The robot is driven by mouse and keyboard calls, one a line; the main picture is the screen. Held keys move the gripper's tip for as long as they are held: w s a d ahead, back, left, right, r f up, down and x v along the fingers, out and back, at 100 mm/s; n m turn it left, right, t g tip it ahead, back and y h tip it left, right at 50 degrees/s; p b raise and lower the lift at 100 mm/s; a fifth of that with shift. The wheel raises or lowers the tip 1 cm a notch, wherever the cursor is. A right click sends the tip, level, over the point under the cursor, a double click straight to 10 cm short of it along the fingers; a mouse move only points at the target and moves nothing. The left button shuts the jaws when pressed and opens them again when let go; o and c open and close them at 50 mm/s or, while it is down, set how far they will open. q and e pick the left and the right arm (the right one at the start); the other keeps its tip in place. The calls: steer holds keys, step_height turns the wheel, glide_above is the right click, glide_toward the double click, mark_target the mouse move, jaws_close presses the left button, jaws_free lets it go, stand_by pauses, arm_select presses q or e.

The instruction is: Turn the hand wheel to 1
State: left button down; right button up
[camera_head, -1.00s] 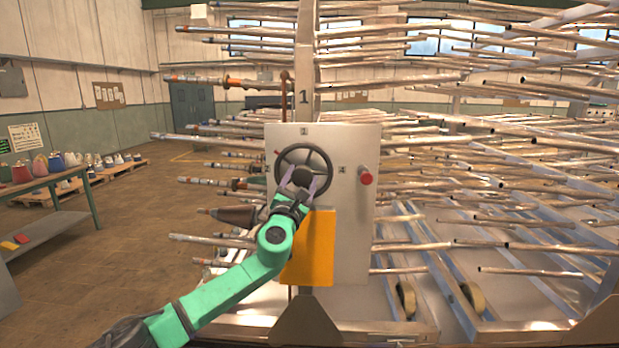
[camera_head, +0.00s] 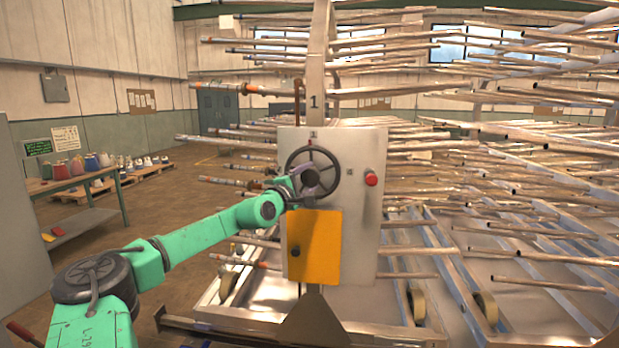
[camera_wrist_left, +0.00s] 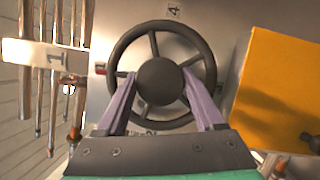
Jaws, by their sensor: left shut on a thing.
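The dark hand wheel (camera_head: 335,163) is on a pale upright panel (camera_head: 366,230). In the wrist view the hand wheel (camera_wrist_left: 159,82) faces me, with a round hub and spokes. My left gripper (camera_head: 306,180) is shut on the wheel; in the wrist view the purple fingers of my left gripper (camera_wrist_left: 158,84) lie either side of the hub, through the spokes. A number plate 1 (camera_head: 313,134) is above the wheel and a plate 4 (camera_head: 349,172) to its right. A small red mark (camera_wrist_left: 101,69) shows at the rim, on the side towards plate 1. The 2 plate is mostly hidden.
A red button (camera_head: 371,179) is right of the wheel and an orange box (camera_head: 315,247) is below it. Racks of long metal pipes (camera_head: 480,190) stick out around the panel. A green table (camera_head: 75,183) stands at left, with open floor between.

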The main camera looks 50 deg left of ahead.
arm_select(q)
steer(key=shift+m, duration=0.5)
arm_select(e)
steer(key=shift+r, duration=0.2)
steer(key=shift+d, duration=0.3)
arm_select(q)
jaws_free()
steer(key=s+b, duration=0.1)
steer(key=b, duration=0.1)
steer(key=s+f+b, duration=0.1)
steer(key=b, duration=0.5)
steer(key=shift+s+d+f, duration=0.15)
steer(key=shift+s+d, duration=0.2)
steer(key=shift+s, duration=0.05)
steer(key=b, duration=0.7)
glide_toward(308, 183)
steer(key=s, duration=0.2)
steer(key=s+d+r, duration=0.1)
steer(key=s, duration=0.1)
steer(key=shift+r, duration=0.1)
arm_select(e)
step_height(308, 183, down, 16)
steer(key=shift+r, duration=0.2)
steer(key=shift+a, duration=0.1)
